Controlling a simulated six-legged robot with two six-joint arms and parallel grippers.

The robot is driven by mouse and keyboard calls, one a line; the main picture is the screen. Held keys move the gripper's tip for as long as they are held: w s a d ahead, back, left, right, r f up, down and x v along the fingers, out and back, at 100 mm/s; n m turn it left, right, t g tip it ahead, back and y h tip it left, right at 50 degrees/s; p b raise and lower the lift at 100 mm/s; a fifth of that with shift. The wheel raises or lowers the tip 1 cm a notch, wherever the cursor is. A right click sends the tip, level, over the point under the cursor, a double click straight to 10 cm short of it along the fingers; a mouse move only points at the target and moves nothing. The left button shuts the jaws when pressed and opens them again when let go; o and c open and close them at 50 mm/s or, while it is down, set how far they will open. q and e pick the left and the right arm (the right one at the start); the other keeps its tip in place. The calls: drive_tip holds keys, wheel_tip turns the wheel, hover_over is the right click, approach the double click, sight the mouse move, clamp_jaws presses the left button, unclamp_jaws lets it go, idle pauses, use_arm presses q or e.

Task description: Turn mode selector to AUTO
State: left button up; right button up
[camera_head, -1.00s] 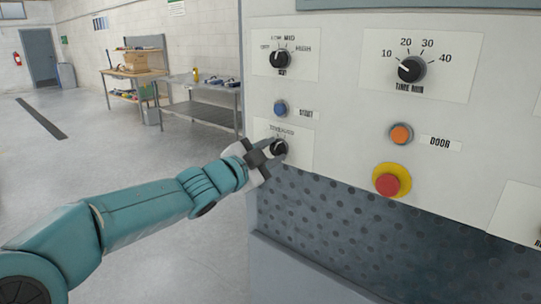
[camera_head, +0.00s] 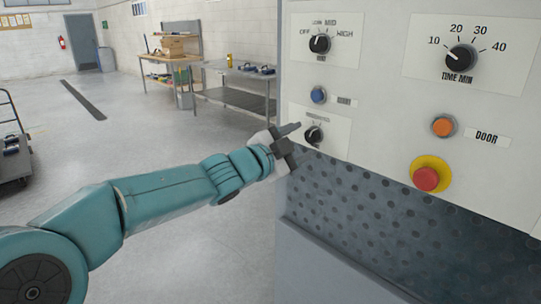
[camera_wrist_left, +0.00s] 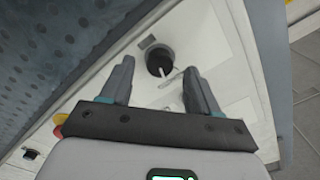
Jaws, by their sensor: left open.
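The mode selector (camera_head: 313,135) is a small black knob on a white plate at the lower left of the panel. The lettering above it is too small and partly covered to read. It also shows in the left wrist view (camera_wrist_left: 160,62), with a pale pointer line, beyond and between the two fingertips. My left gripper (camera_head: 294,146) is open and empty, just left of and in front of the knob. In the left wrist view its fingers (camera_wrist_left: 159,67) stand apart, and no contact with the knob shows. My right gripper is in no view.
Above the selector are a blue button (camera_head: 318,95) and an OFF-to-HIGH knob (camera_head: 320,44). To the right are the time knob (camera_head: 461,58), the orange door button (camera_head: 443,126) and a red stop button (camera_head: 426,179). A dark perforated surface (camera_head: 380,205) lies below.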

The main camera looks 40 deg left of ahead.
use_arm(q)
drive_tip(key=s, duration=1.4)
drive_tip(key=shift+a, duration=0.4)
drive_tip(key=shift+s, duration=0.1)
